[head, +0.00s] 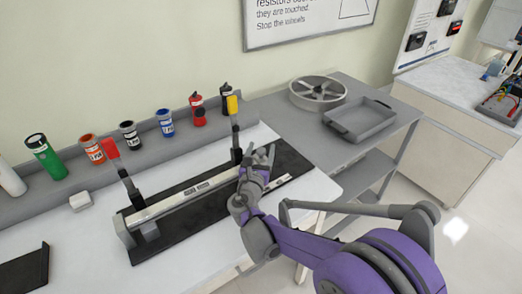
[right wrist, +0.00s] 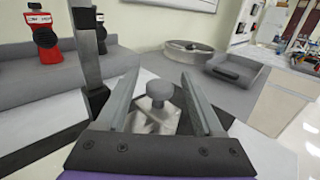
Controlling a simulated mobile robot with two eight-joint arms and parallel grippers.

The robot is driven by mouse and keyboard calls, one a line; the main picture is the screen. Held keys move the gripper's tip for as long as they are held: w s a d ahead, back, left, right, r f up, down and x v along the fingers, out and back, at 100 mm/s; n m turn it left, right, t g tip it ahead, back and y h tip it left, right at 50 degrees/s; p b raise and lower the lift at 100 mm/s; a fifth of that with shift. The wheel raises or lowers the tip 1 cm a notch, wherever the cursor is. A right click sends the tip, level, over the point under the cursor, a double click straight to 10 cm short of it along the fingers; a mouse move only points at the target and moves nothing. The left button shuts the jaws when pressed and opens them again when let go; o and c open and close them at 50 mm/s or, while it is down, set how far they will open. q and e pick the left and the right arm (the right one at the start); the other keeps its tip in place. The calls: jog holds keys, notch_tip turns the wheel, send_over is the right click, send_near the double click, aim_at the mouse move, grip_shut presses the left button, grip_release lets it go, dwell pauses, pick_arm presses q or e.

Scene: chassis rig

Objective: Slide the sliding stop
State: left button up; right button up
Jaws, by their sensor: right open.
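The chassis rig has a light rail (head: 190,195) on a black base plate (head: 200,212). In the right wrist view a grey round knob (right wrist: 159,92) stands on a pale metal block (right wrist: 155,118) that looks like the sliding stop. My right gripper (head: 262,156) is open at the rail's right part, and its fingers (right wrist: 158,82) lie either side of the knob with gaps showing. Contact cannot be told. In the head view my gripper mostly hides the stop. My left gripper is out of view.
A post with a yellow handle (head: 233,105) rises just left of my right gripper; a red-handled post (head: 110,148) stands further left. Bottles line a grey shelf (head: 180,138) behind. A grey side table (head: 290,125) holds a wheel (head: 318,92) and a tray (head: 358,121).

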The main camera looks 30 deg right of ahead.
grip_shut()
dwell(1.4)
